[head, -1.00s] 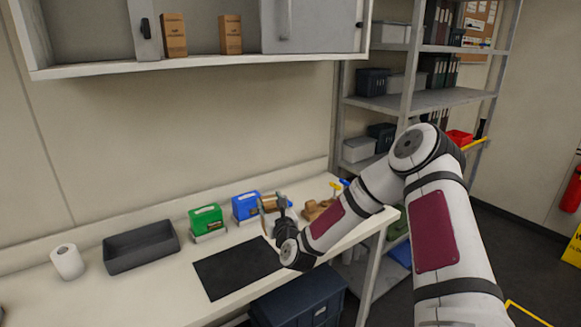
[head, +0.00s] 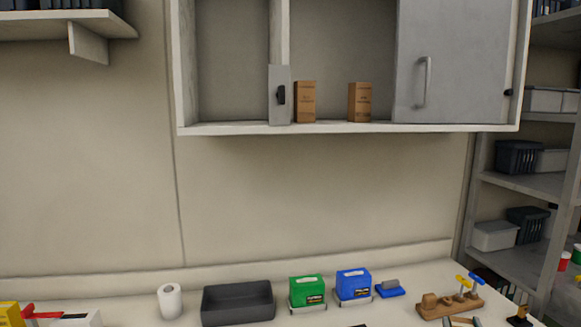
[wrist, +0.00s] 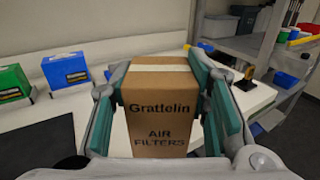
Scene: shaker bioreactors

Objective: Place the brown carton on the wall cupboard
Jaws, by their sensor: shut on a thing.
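My gripper (wrist: 163,108) is shut on a brown carton (wrist: 158,125) in the wrist view, with green-padded fingers on its two sides. The carton is upright, with a pale tape strip on top and "Grattelin AIR FILTERS" on its face. The white wall cupboard (head: 340,130) hangs above the bench in the head view. Its left part is open, and its right part is covered by a grey door (head: 424,65). Two similar brown cartons stand on its floor, one (head: 305,101) beside a narrow grey panel (head: 280,98), the other (head: 360,101) nearer the door.
On the bench stand a white roll (head: 170,300), a dark tray (head: 237,303), a green box (head: 307,291), a blue box (head: 353,284) and a wooden tool block (head: 450,301). Shelving (head: 530,185) stands at right. The cupboard floor has free room between the two cartons.

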